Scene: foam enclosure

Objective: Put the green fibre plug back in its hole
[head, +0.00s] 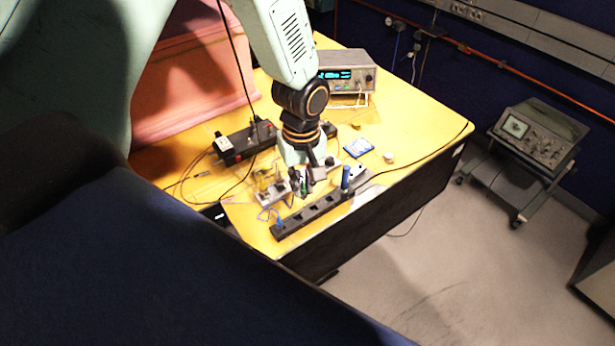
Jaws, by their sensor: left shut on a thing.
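My left gripper (313,182) points down over the yellow bench and is shut on a small, dark green thing (303,186), which looks like the green fibre plug. The fingers hide most of it. A long black strip with a row of holes (316,212) lies near the bench's front edge, just in front of and below the gripper. A blue cylinder (345,178) stands upright at the strip's right end. A small blue plug (279,223) with a thin cable is at its left end. Whether the green plug touches the strip cannot be told. My right gripper is not in view.
A small pale box with yellow parts (272,191) stands left of the gripper. Behind are a black box with cables (247,142) and a grey instrument (345,72). The bench's right side is mostly clear.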

